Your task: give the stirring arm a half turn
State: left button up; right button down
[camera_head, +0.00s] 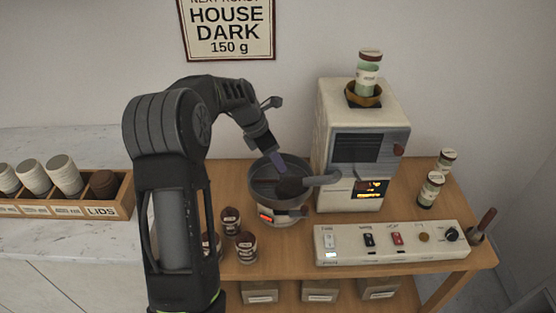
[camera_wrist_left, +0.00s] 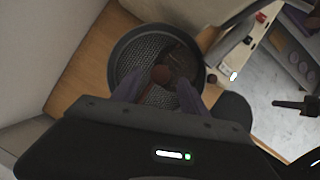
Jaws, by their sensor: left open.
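The round dark cooling tray (camera_head: 252,190) stands left of the roaster, under its grey chute. In the left wrist view the tray (camera_wrist_left: 115,72) has a perforated floor. A brown knob (camera_wrist_left: 160,74) shows near its middle, with dark parts of the stirring arm (camera_wrist_left: 182,60) beside it, partly in shadow. My left gripper (camera_head: 279,164) reaches down over the tray from behind. In the wrist view its two fingers (camera_wrist_left: 160,92) are apart, one on each side of the knob's line; contact is not visible.
A switch panel (camera_head: 390,253) lies in front. Small jars (camera_head: 246,248) stand front-left of the tray. A wooden cup-and-lid rack (camera_head: 122,207) is at left.

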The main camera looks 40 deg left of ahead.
pick_arm(q)
jog(key=shift+x, duration=1.05)
jog(key=shift+c, duration=0.3)
grip_shut()
dwell(0.3)
